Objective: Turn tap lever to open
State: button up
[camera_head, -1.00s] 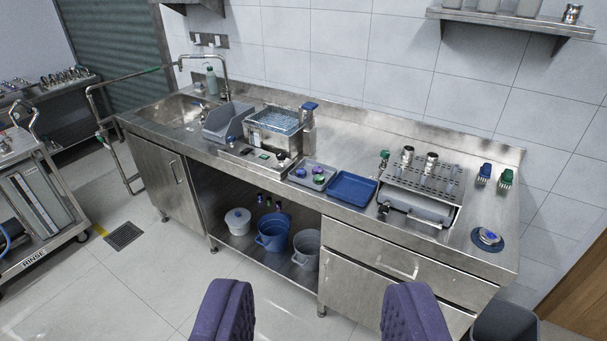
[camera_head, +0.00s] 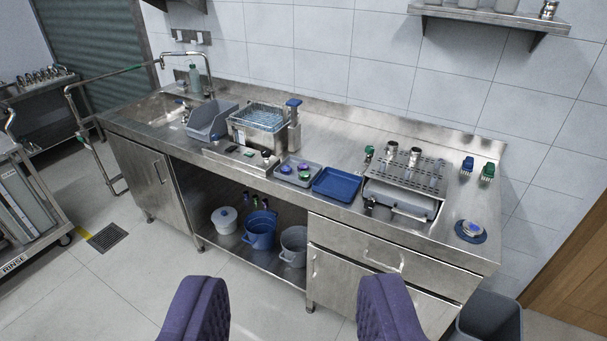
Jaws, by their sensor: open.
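The sink tap (camera_head: 211,72) is a tall steel gooseneck at the far left end of the steel bench. A small blue part, perhaps its lever, shows near the sink (camera_head: 160,108), but it is too small to tell. My gripper (camera_head: 298,284) shows as two purple padded fingers at the bottom of the view. They are wide apart, empty, in front of the bench and far from the sink tap.
A grey bin (camera_head: 205,125), a steel bath (camera_head: 235,134) and a blue tray (camera_head: 337,185) stand on the bench (camera_head: 350,128). Buckets (camera_head: 260,234) sit on the lower shelf. A rinse trolley (camera_head: 32,215) is at left and a waste bin (camera_head: 488,322) at right. Floor in front is open.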

aim_at(188, 107)
jog(key=i+j, duration=1)
jog(key=i, duration=0.2)
jog(key=i+j+u, duration=0.1)
jog(key=i+j, duration=0.4)
jog(key=i, duration=0.15)
jog(key=i+j, duration=0.4)
jog(key=i, duration=0.2)
jog(key=i+j, duration=0.2)
jog(key=i, duration=0.25)
jog(key=i+j, duration=0.15)
jog(key=i, duration=0.25)
jog(key=i+j+u, duration=0.1)
jog(key=i, duration=0.35)
jog(key=j, duration=0.1)
